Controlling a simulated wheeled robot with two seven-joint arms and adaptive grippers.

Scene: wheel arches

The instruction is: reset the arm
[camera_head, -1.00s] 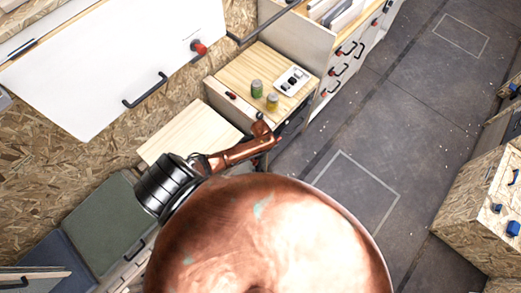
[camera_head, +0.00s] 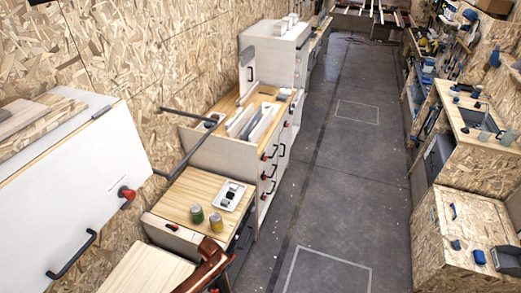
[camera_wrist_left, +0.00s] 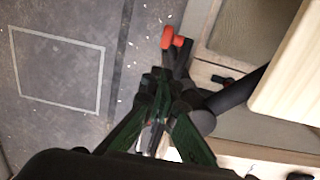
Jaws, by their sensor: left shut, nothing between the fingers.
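My left gripper (camera_wrist_left: 160,84) shows in the left wrist view with its dark green fingers together and nothing between them. It hangs over the grey floor beside a wooden cabinet edge, close to a red knob (camera_wrist_left: 172,38) and a dark bar. In the head view, part of my copper-coloured left arm shows at the bottom, beside a small wooden counter; the fingers cannot be made out there. My right gripper is not in view.
A white cabinet door (camera_head: 75,185) is at the left. The grey floor (camera_head: 345,190) is clear; plywood cabinets (camera_head: 460,235) stand at the right.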

